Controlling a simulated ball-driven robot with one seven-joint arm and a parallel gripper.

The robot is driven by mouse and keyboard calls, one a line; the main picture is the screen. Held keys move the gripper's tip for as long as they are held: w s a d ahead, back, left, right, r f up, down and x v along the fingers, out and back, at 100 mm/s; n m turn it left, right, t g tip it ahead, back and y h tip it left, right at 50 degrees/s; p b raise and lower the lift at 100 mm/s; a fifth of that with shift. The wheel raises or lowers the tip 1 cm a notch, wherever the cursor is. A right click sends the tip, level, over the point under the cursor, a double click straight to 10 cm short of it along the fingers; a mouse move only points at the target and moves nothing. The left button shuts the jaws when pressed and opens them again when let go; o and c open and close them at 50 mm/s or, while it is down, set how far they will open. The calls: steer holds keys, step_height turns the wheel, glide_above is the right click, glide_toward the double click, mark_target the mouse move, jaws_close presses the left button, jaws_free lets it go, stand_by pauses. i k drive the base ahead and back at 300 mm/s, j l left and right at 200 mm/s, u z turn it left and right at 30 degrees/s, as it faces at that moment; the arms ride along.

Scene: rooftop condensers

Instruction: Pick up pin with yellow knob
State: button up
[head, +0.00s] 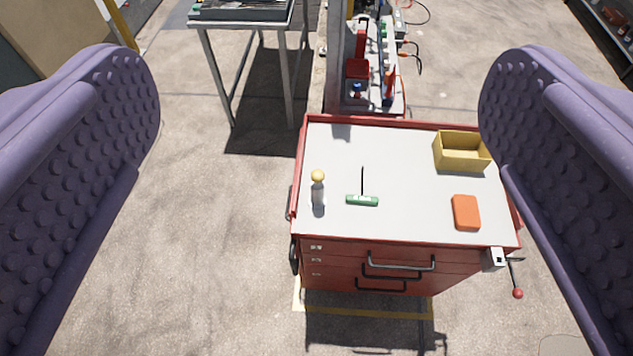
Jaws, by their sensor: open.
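The pin with the yellow knob (318,189) stands upright near the left edge of the top of a red tool cart (410,219). Its body is grey and its rounded yellow knob is at the top. My gripper (320,200) is open and empty, with its two purple, studded fingers at the left and right sides of the view. The pin shows between the fingers, well beyond them and touching neither.
On the cart top are a green-handled tool (362,200) right of the pin, an orange block (466,212) and a yellow open bin (461,152). A metal-legged table (227,80) stands behind left. A cluttered shelf (385,108) stands behind the cart. Floor at left is clear.

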mark_target(318, 175)
steer(key=i+j+z, duration=0.1)
steer(key=i+j, duration=0.35)
steer(key=i, duration=0.25)
steer(key=i+j+z, duration=0.1)
steer(key=i+j, duration=0.35)
steer(key=i, duration=0.2)
